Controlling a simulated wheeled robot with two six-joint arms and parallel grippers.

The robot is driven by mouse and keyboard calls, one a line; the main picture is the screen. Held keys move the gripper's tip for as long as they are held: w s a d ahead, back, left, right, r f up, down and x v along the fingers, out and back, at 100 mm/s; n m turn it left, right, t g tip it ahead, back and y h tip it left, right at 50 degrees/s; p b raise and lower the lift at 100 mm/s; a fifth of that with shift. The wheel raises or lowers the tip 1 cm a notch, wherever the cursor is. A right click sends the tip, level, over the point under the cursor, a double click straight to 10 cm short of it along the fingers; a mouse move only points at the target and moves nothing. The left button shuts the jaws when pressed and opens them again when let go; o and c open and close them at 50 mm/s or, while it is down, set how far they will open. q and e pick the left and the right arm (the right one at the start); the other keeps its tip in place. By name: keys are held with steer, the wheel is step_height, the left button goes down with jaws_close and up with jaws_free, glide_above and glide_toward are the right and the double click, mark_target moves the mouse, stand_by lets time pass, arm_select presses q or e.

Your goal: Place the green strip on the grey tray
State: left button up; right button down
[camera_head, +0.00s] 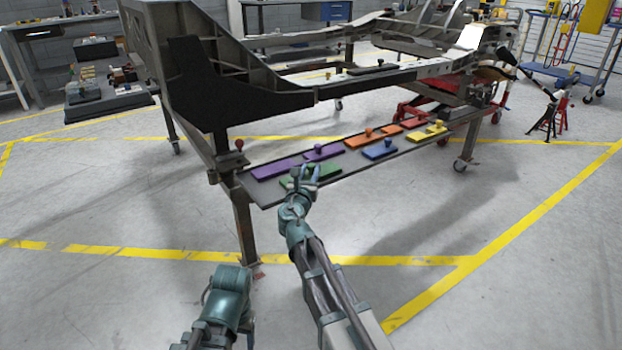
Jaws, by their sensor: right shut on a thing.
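The green strip (325,171) is at the near left part of a long, narrow dark grey shelf (263,195) on the chassis fixture. My right gripper (304,172) comes up from below and is shut on the green strip, covering part of it. I cannot tell whether the strip touches the shelf or is slightly above it. A dark grey tray-like surface (88,113) with small parts on it stands at the far left. I cannot tell which of these surfaces is the grey tray. My left arm shows at the bottom, but its gripper is not visible.
Purple strips (275,171), an orange strip (365,142), a blue strip (380,153), a red strip (412,124) and a yellow strip (428,134) lie along the shelf. The chassis frame (215,85) overhangs it. A fixture leg (243,230) stands left. The near floor is clear.

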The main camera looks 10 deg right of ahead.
steer(key=shift+f, duration=0.1)
steer(key=c, duration=0.6)
jaws_free()
steer(key=shift+o, duration=0.2)
steer(key=shift+r, duration=0.25)
steer(key=v, duration=1.2)
